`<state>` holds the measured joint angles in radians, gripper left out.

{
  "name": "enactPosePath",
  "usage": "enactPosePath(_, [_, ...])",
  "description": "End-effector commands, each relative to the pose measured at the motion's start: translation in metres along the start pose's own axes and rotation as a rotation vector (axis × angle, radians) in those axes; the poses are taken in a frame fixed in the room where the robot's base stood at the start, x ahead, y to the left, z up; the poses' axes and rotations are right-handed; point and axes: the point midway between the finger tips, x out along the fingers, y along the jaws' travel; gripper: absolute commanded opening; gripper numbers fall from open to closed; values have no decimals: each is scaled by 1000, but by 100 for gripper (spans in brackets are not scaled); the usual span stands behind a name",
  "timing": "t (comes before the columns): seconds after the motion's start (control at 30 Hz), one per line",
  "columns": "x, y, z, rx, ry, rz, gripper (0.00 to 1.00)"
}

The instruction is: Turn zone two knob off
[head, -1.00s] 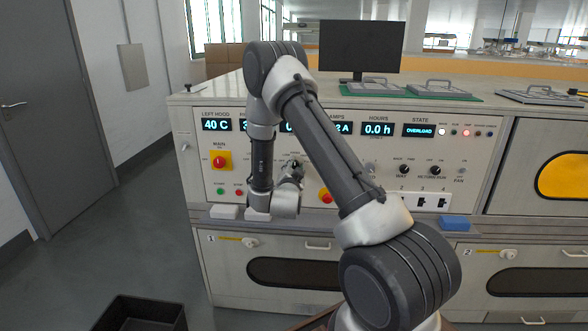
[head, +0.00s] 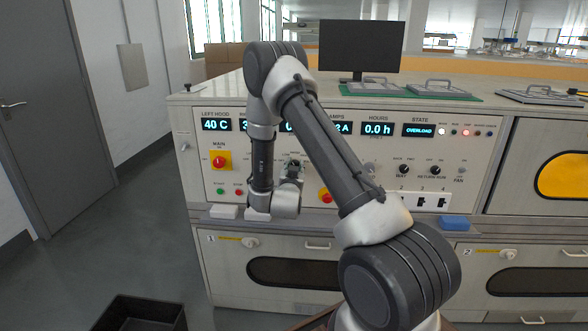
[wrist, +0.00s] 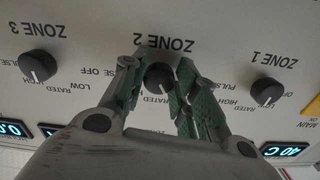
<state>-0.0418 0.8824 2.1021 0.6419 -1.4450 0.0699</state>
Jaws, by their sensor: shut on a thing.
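The zone two knob (wrist: 157,77) is a round black knob on the pale panel, under the upside-down "ZONE 2" label in the wrist view. My gripper (wrist: 157,86) is shut on it, one green-padded finger on each side. A pale pointer mark shows at the knob's lower edge, on the side of the "RATED" label; the fingers hide part of the dial lettering. In the head view my gripper (head: 294,167) is at the panel face, and my arm covers most of the zone knobs.
The zone three knob (wrist: 38,65) and zone one knob (wrist: 266,91) flank the gripper. A red main switch (head: 219,161) is on the panel's left. A ledge with a white block (head: 223,212) and blue block (head: 454,223) runs below. The state display (head: 418,130) reads OVERLOAD.

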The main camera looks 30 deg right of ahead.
Motion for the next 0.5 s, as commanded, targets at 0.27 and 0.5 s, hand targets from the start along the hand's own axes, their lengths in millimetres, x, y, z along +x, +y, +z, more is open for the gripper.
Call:
enactPosePath(0.27, [0,1,0,-262,-1,0,6])
enactPosePath(0.5, [0,2,0,-484,-2,0,6])
